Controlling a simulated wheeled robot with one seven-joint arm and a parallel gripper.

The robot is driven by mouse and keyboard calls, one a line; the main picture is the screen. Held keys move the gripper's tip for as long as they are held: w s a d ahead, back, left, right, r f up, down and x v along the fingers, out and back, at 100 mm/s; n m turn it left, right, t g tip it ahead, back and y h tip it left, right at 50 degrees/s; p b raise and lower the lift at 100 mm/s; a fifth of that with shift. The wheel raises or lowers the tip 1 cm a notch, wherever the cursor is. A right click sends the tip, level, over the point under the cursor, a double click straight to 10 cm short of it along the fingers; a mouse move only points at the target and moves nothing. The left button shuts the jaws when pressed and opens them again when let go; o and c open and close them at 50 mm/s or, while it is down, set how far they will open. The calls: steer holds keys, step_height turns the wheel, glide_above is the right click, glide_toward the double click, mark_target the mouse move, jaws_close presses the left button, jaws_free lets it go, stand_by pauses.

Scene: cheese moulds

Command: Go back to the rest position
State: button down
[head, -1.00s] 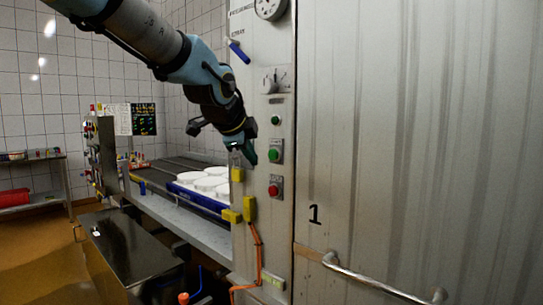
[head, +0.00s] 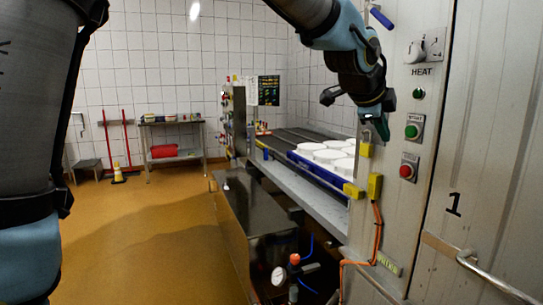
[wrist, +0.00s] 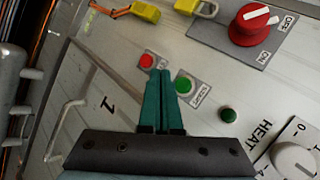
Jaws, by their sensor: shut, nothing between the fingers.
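My gripper (head: 378,125) is at the upper right in the head view, in front of the metal control panel, its fingers pointing down. In the wrist view its two green fingers (wrist: 161,102) lie side by side, shut and empty. Beyond them are a red button (wrist: 146,61) and a green button (wrist: 184,85) on the panel. In the head view the green button (head: 411,131) and red button (head: 406,171) are just right of the fingers. I cannot tell the exact gap to the panel.
A metal door with a handle (head: 480,270) is at right. A conveyor bearing white moulds (head: 326,154) runs behind the gripper, above a steel tank (head: 232,235). Yellow padlocks (head: 367,149) hang near the fingers. Open orange floor (head: 135,240) lies at left.

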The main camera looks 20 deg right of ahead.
steer(key=w+a+f+n+y, duration=0.2)
steer(key=w+a+f+n, duration=0.35)
steer(key=a, duration=0.45)
steer(key=w+a+f+n+t+y, duration=0.15)
steer(key=w+a+f+n, duration=0.35)
steer(key=a, duration=0.5)
steer(key=w+a+f+n+y, duration=0.35)
steer(key=w+a+f, duration=0.2)
steer(key=a, duration=0.45)
steer(key=s+a+f+n+g, duration=0.1)
steer(key=s+a+f+n, duration=0.1)
steer(key=a+n, duration=0.3)
steer(key=s+a+f+n+g+y, duration=0.1)
steer(key=s+a+f+n, duration=0.2)
steer(key=a, duration=0.9)
steer(key=s+a+f+n+g+y, duration=0.1)
steer(key=s+a+f+n, duration=0.1)
steer(key=a+n, duration=0.4)
steer(key=shift+s+a+f+n, duration=0.35)
steer(key=shift+a+f, duration=0.4)
steer(key=shift+a, duration=0.45)
